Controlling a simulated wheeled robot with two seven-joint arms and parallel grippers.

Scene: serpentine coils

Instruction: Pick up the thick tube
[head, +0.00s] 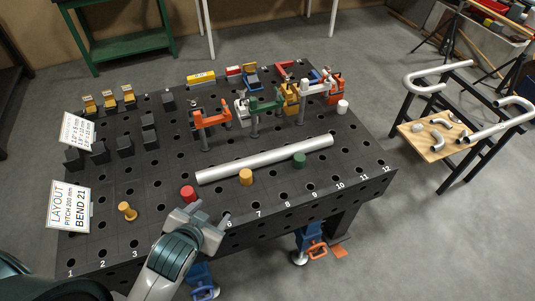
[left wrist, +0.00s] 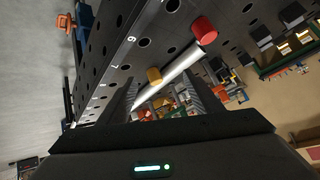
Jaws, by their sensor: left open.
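The thick tube (head: 265,160) is a straight silver-grey tube lying on the black perforated table (head: 100,244), slanting up to the right. It also shows in the left wrist view (left wrist: 180,64), with its middle part between the finger outlines. A red peg (head: 187,193), a yellow peg (head: 245,177) and a green peg (head: 299,160) stand along its near side. My left gripper (head: 213,222) is open and empty near the table's front edge, on the near side of the tube and apart from it. My right gripper is not in view.
Orange, green and yellow clamps (head: 212,121) stand behind the tube. Black blocks (head: 124,146) and two white layout cards (head: 68,205) are at the left. A small yellow knob (head: 127,211) stands front left. A rack with bent tubes (head: 438,83) is at the right.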

